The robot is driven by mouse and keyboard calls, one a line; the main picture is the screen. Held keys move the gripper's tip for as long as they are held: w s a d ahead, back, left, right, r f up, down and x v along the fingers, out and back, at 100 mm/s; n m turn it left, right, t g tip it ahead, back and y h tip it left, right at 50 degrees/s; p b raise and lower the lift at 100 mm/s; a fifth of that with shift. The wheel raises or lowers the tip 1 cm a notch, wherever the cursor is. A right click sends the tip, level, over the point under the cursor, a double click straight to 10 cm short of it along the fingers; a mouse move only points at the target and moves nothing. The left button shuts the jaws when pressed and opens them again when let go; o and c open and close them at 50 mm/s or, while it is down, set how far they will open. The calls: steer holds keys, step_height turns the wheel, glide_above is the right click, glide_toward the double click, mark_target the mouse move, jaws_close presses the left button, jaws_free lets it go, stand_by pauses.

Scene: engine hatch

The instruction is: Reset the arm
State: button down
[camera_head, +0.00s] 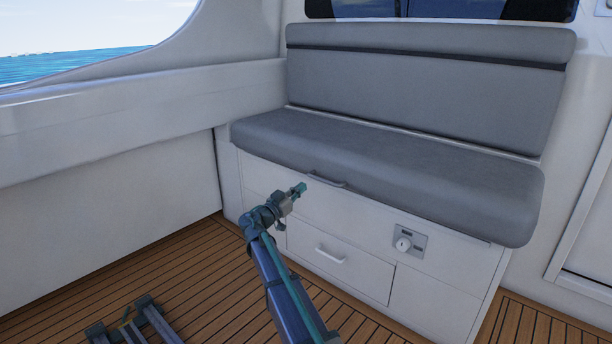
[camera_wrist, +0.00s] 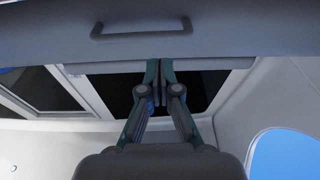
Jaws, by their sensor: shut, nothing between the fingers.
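My gripper (camera_head: 300,188) is at the end of my arm, in front of the bench seat, near the handle (camera_head: 327,180) under the cushion's front edge. In the wrist view my gripper (camera_wrist: 159,66) points up the picture with its two teal fingers together, shut and empty. A handle (camera_wrist: 142,28) on a grey panel shows beyond the fingertips in the wrist view, apart from them. My arm rises from the bottom of the head view.
A white side wall (camera_head: 110,190) stands at left.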

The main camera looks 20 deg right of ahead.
steer(key=s+f+n+g+y+p, duration=0.35)
steer(key=s+f, duration=0.25)
steer(key=f, duration=0.4)
steer(key=s+f+n+g+y+p, duration=0.2)
steer(key=s+f+n+p, duration=0.15)
steer(key=s+f, duration=0.45)
steer(key=s+a+f+n+g+y+p, duration=0.1)
steer(key=s+f+n+g+y+p, duration=0.1)
steer(key=s+f+p, duration=0.45)
steer(key=s+a+f+n+g+y+p, duration=0.1)
steer(key=s+f+n+g+y+p, duration=0.2)
steer(key=s, duration=0.7)
steer(key=s+a+g+y+p, duration=0.2)
steer(key=s+p, duration=0.4)
steer(key=s, duration=0.4)
steer(key=s+a+g+y+p, duration=0.2)
steer(key=s+p, duration=0.4)
steer(key=s, duration=0.3)
steer(key=s+r+g+y+p, duration=0.1)
steer(key=s+r+p, duration=0.6)
steer(key=s, duration=0.3)
steer(key=s+a+r+g+y+p, duration=0.1)
steer(key=s+r+g+p, duration=0.1)
steer(key=s+r+p, duration=0.5)
steer(key=s+p, duration=0.3)
steer(key=shift+s+a+r+m, duration=0.15)
steer(key=shift+s+a+m, duration=0.1)
steer(key=shift+m, duration=0.15)
